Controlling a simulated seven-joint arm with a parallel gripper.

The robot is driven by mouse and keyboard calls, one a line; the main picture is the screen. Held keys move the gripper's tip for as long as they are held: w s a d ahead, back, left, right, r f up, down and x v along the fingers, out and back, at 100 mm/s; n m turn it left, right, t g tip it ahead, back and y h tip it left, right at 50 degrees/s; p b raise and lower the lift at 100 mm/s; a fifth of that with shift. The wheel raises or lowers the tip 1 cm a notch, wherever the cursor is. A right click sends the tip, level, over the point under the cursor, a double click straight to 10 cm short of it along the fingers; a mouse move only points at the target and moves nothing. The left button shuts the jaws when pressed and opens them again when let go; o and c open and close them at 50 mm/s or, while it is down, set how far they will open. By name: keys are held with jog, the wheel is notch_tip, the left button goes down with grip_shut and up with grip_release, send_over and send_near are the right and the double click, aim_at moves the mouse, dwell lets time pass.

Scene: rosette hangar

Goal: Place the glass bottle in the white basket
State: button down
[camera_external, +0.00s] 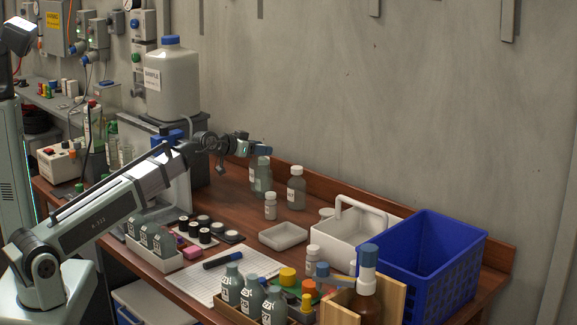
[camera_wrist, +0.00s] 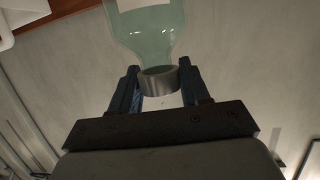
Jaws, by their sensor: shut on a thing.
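The glass bottle (camera_wrist: 148,32) is pale green with a white label and a grey metallic neck. In the wrist view its neck sits between the two fingers of my gripper (camera_wrist: 159,84), which is shut on it. In the external view my gripper (camera_external: 262,149) is at the back of the table with the bottle (camera_external: 262,178) below its fingers. Whether the bottle's base touches the table is hard to tell. The white basket (camera_external: 333,244), with an arched handle, stands to the right and nearer the camera, apart from my gripper.
A blue crate (camera_external: 410,268) stands right of the basket. A shallow white tray (camera_external: 284,237) lies left of the basket. Several labelled bottles crowd the front.

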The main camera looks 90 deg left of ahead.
jog(key=w+d+r+m+t+h, duration=0.1)
jog(key=w+d+r+h, duration=0.1)
jog(key=w+d+r, duration=0.5)
jog(key=w+d+r+m+t+h, duration=0.1)
jog(key=w+d+r+m, duration=0.15)
jog(key=w+d, duration=0.9)
jog(key=w+d+r+m+t+h, duration=0.1)
jog(key=w+d+r+h, duration=0.1)
jog(key=w+d+r, duration=0.5)
jog(key=w+a+n+g+y, duration=0.1)
jog(key=w+a, duration=0.1)
jog(key=w, duration=0.3)
notch_tip(320, 180, down, 11)
jog(key=a+n+y, duration=0.1)
jog(key=y, duration=0.1)
jog(key=shift+s+r+n+g, duration=0.15)
jog(key=shift+s+n+g, duration=0.05)
jog(key=shift+n+g, duration=0.2)
jog(key=shift+a, duration=0.15)
jog(key=c, duration=0.5)
grip_release()
